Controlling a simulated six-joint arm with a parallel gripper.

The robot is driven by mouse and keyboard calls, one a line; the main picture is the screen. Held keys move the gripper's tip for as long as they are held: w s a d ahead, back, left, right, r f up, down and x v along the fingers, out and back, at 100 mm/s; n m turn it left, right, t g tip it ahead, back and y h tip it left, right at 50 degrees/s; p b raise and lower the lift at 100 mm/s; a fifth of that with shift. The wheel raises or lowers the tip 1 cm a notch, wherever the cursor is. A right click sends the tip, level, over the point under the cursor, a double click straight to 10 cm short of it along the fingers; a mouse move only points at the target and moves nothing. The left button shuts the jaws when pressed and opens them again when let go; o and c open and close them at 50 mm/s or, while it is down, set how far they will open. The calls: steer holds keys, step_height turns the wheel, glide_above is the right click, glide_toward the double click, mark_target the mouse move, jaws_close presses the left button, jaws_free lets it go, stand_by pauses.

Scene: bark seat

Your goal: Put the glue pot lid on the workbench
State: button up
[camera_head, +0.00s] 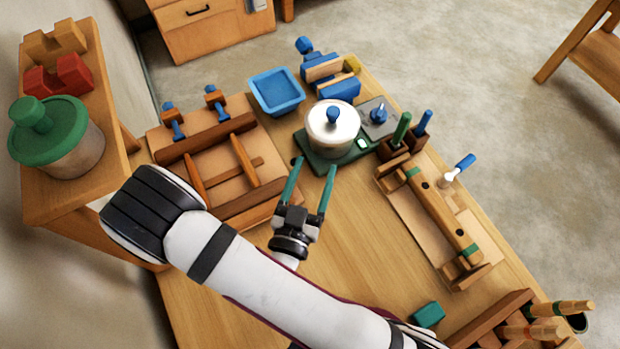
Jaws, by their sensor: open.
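A white pot (326,142) stands on a dark green base on the workbench (345,235). Its pale lid (347,118) with a blue knob sits on top of it. My gripper (314,164) is open and empty, with its two teal fingers apart and pointing toward this pot, in front of it in the picture. Another pot (75,160) with a green knobbed lid (52,134) stands on the wooden shelf at the left. The picture does not show for certain which one is the glue pot.
A blue tray (276,92) lies behind a wooden clamping frame (235,165). Blue clamps (330,75) and a small plate (378,118) with a blue knob are near the white pot. A long wooden jig (435,215) lies right. Bare benchtop lies between my gripper and this jig.

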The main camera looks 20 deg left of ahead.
step_height(320, 180, down, 4)
steer(key=w+d+m+g+h, duration=0.1)
steer(key=w+m+g+h, duration=0.1)
steer(key=m+g, duration=0.5)
steer(key=s+d+r+g+y, duration=0.2)
steer(key=r+g+y, duration=0.1)
steer(key=r+g, duration=0.1)
steer(key=s+d+r+n+g+y, duration=0.1)
steer(key=s+d+r+g+y, duration=0.1)
steer(key=r, duration=0.4)
steer(key=shift+s+d+r+n+g+y, duration=0.35)
steer(key=shift+s+g, duration=0.45)
steer(key=shift+g, duration=0.3)
steer(key=shift+o, duration=0.4)
steer(key=s+d+r+g+h, duration=0.2)
steer(key=s+d+r+g, duration=0.1)
steer(key=s+d, duration=0.6)
steer(key=shift+s+d+r, duration=0.35)
steer(key=shift+s+r, duration=0.25)
steer(key=shift+s, duration=0.1)
